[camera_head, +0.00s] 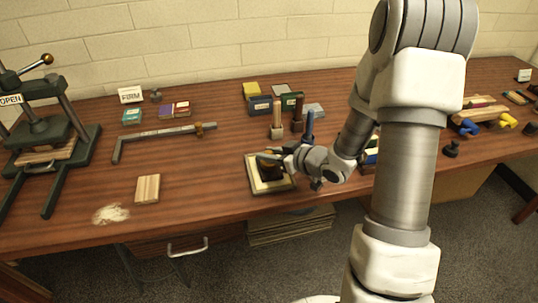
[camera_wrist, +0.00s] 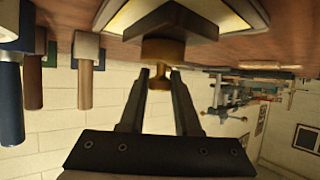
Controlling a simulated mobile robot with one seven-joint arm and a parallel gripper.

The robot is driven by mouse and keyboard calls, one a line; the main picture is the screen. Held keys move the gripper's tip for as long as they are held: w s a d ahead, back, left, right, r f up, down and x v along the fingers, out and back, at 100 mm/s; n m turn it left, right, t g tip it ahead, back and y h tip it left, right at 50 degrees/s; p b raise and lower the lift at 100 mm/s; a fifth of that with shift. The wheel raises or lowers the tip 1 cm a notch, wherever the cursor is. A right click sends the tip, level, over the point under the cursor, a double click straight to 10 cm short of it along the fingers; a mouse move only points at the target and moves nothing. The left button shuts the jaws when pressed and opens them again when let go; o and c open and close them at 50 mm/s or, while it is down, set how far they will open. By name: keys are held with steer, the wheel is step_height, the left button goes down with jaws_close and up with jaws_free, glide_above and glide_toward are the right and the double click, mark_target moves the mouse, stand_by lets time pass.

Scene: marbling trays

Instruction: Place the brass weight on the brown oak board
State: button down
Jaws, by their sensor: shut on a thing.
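The brass weight (camera_wrist: 163,50) is a round golden-brown piece with a narrow knob, seen in the wrist view. My gripper (camera_wrist: 161,75) is shut on its knob. In the head view my gripper (camera_head: 268,157) is over a cream-edged square board with a dark centre (camera_head: 254,186), and the weight shows only as a dark brown shape (camera_head: 269,171) there. I cannot tell whether the weight touches that board. A small striped light-brown wooden board (camera_head: 147,189) lies at the front left; I cannot tell which board is the oak one.
A green press (camera_head: 52,150) stands far left, with pale powder (camera_head: 111,214) on the table nearby. A long metal clamp (camera_head: 165,135) lies behind the wooden board. Upright wood-handled tools (camera_head: 277,120) and small boxes (camera_head: 260,105) stand behind my gripper.

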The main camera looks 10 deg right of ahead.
steer(key=shift+r, duration=0.15)
steer(key=c, duration=1.1)
jaws_free()
steer(key=shift+f, duration=0.25)
steer(key=o, duration=0.5)
steer(key=shift+s+d+r, duration=0.15)
steer(key=shift+r, duration=0.2)
steer(key=p+v, duration=0.2)
steer(key=v, duration=0.9)
steer(key=shift+s+r, duration=0.1)
steer(key=shift+s, duration=0.15)
